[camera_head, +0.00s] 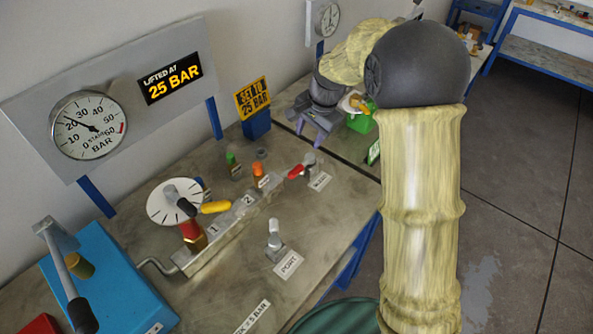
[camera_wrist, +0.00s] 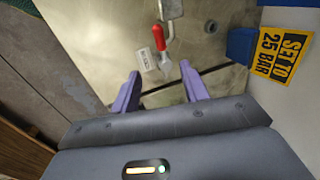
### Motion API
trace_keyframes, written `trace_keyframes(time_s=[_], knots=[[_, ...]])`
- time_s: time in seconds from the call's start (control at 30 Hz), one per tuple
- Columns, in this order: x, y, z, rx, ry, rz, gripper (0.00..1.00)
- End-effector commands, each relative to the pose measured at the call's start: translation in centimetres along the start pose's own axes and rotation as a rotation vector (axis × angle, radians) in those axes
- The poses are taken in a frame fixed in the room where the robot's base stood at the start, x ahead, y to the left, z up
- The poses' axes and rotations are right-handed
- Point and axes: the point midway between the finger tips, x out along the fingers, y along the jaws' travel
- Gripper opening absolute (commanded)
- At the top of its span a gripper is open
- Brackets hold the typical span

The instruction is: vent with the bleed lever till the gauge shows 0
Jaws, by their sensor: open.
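The bleed lever (camera_head: 296,171) has a red handle and stands at the far end of the metal manifold, beside its label (camera_head: 319,181). In the wrist view the red handle (camera_wrist: 160,36) lies just beyond the fingertips. My gripper (camera_head: 311,134) is open and empty, its purple fingers pointing down behind the lever in the head view. In the wrist view the open fingertips (camera_wrist: 160,71) are apart from the handle. The round white gauge (camera_head: 88,126) on the wall panel has its needle between 20 and 30 bar.
A blue pump (camera_head: 105,285) with a long lever is at the left. A port fitting (camera_head: 274,240) stands in front. A yellow "SET TO 25 BAR" sign (camera_head: 252,98) rises from a blue block behind.

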Motion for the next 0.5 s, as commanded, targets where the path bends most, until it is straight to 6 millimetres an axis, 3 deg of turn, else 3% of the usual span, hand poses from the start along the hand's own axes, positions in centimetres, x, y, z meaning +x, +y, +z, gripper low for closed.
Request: trace_keyframes(time_s=[0.27,0.5], knots=[[0.2,0.1,-0.1,0.0,0.001,0.001,0.45],[2.8,0.2,-0.1,0.0,-0.002,0.004,0.45]])
